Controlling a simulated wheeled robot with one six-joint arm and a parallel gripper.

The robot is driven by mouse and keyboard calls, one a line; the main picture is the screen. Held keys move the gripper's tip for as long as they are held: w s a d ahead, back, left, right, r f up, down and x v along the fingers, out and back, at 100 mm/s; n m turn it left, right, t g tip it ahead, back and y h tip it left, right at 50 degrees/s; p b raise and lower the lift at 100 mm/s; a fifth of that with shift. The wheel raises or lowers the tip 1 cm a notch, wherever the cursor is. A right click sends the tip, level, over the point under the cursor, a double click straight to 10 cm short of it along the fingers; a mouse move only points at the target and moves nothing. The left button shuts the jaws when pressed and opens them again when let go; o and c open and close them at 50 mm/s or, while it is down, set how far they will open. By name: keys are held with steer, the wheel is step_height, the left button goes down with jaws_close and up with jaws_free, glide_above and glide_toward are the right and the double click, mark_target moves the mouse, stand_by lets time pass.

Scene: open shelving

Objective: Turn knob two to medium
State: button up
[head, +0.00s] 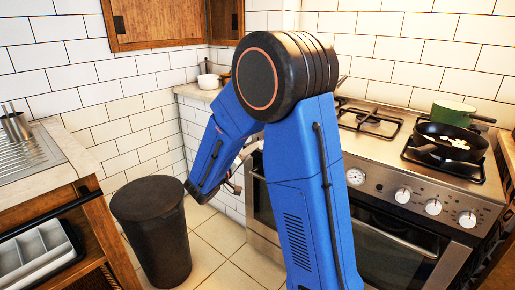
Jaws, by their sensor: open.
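The stove's front panel (385,188) carries a row of round knobs. A white-faced dial (355,176) is at the left of the visible row. To its right are a first knob (403,194), a middle knob (433,207) and a right knob (467,218), each with a small red mark. Their settings are too small to read, and I cannot tell which is knob two. My arm hides the panel's left part. My gripper (236,184) shows only partly behind my forearm, low and left of the stove, apart from the visible knobs. Its fingers are open.
A black pan (449,140) with pale food and a green pot (453,112) sit on the right burners. The oven handle (395,240) juts out below the knobs. A dark bin (153,232) stands left of my arm.

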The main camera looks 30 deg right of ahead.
steer(key=x, duration=0.6)
steer(key=shift+d, duration=0.15)
steer(key=c, duration=1)
